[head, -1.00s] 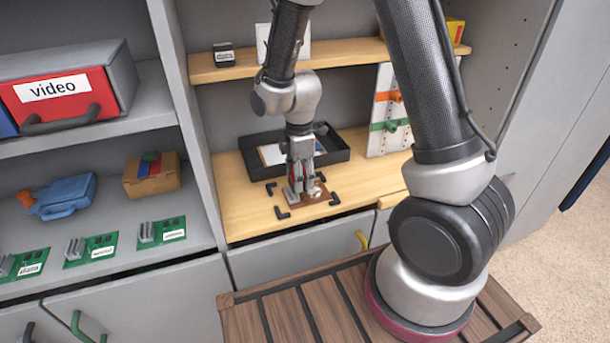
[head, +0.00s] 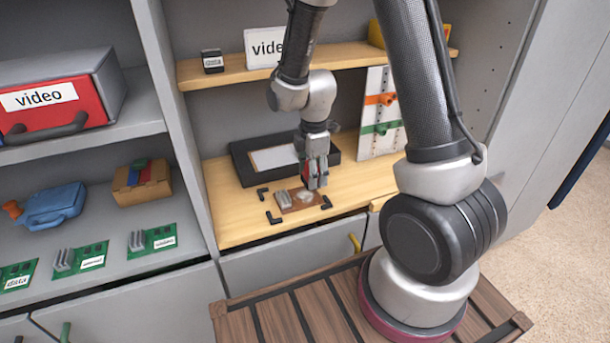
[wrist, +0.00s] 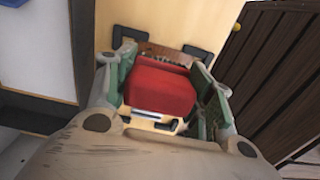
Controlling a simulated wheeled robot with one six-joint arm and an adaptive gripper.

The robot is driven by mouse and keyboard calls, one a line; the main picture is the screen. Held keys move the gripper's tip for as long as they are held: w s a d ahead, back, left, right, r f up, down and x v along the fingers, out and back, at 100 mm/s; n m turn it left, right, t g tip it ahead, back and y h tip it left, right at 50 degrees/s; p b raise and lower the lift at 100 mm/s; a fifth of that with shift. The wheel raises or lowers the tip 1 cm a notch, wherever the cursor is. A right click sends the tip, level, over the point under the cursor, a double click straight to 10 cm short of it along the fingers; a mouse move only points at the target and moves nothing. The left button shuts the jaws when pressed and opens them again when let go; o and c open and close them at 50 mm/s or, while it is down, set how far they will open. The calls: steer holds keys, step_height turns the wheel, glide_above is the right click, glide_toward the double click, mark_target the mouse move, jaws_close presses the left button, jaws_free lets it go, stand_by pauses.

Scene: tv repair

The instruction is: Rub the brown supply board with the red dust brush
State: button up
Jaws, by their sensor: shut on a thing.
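My gripper (head: 316,184) is shut on the red dust brush (wrist: 160,88), which sits between its fingers in the wrist view. In the head view only a little of the brush's red shows between the fingers. The brown supply board (head: 285,201) lies flat on the wooden bench, inside black corner brackets. Grey parts stand on its left end and a pale round patch is near its middle. My gripper is over the board's right end, and I cannot tell whether the brush touches it. In the wrist view the brush hides most of the board.
Black corner brackets (head: 274,218) surround the board. A black tray (head: 240,165) with a pale sheet lies behind it. A white panel (head: 376,146) with orange and green bars leans at the right. Bench (head: 225,213) left of the brackets is clear.

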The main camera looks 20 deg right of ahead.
steer(key=shift+d+r, duration=0.1)
steer(key=shift+d, duration=0.15)
steer(key=shift+a+r, duration=0.2)
steer(key=shift+a, duration=3.25)
step_height(320, 180, up, 6)
step_height(320, 180, up, 3)
